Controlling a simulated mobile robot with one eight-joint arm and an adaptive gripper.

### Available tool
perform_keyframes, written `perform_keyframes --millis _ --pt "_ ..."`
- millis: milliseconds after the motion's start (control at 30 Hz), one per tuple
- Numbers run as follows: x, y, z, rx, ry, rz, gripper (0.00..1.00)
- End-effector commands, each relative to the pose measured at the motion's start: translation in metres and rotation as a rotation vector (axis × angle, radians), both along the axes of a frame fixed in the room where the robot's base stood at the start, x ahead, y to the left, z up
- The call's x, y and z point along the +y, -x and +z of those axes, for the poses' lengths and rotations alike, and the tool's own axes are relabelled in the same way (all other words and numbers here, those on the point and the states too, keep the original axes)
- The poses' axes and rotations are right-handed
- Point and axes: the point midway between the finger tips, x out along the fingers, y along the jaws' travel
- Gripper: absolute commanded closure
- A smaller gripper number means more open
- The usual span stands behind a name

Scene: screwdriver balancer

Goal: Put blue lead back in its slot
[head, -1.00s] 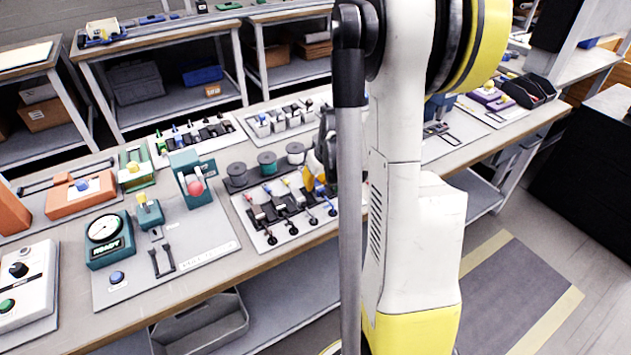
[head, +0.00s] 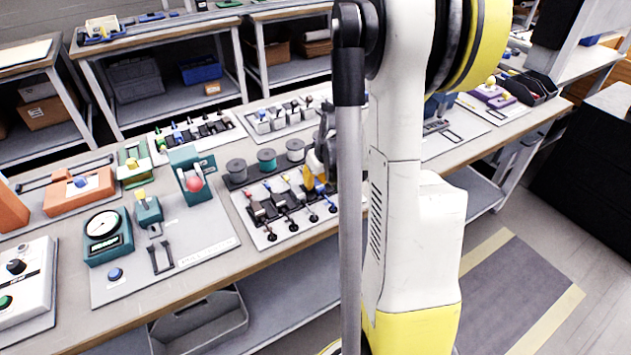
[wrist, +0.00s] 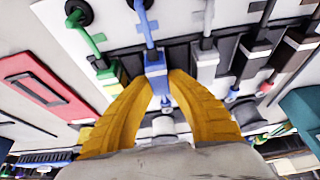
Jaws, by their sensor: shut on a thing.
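The blue lead (wrist: 150,35) shows in the wrist view as a blue cable running from the top edge down to a blue plug (wrist: 155,66). My gripper (wrist: 157,80) has its two yellow fingers closed around the lower part of that plug. The fingers hide the lower plug, so I cannot tell whether it is seated in a slot. In the head view my gripper (head: 314,172) is at the right end of the front lead panel (head: 262,240), partly behind my arm. A bit of blue (head: 320,187) shows just below the fingers.
In the wrist view a green lead (wrist: 92,40) lies left of the blue one, and a grey plug (wrist: 207,58) and dark plugs stand close on the right. Spools (head: 266,160) stand behind the front panel. A teal gauge box (head: 108,245) is farther left.

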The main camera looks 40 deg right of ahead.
Motion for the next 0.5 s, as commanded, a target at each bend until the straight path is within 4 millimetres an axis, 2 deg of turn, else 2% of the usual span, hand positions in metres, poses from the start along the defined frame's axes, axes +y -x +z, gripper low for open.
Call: perform_keyframes --millis 400,433,500 --pt "0.0 0.0 -0.0006 0.0 0.0 0.0 1.0" --pt "0.0 0.0 -0.0006 0.0 0.0 0.0 0.75" --pt "0.0 0.0 -0.0006 0.0 0.0 0.0 0.59"
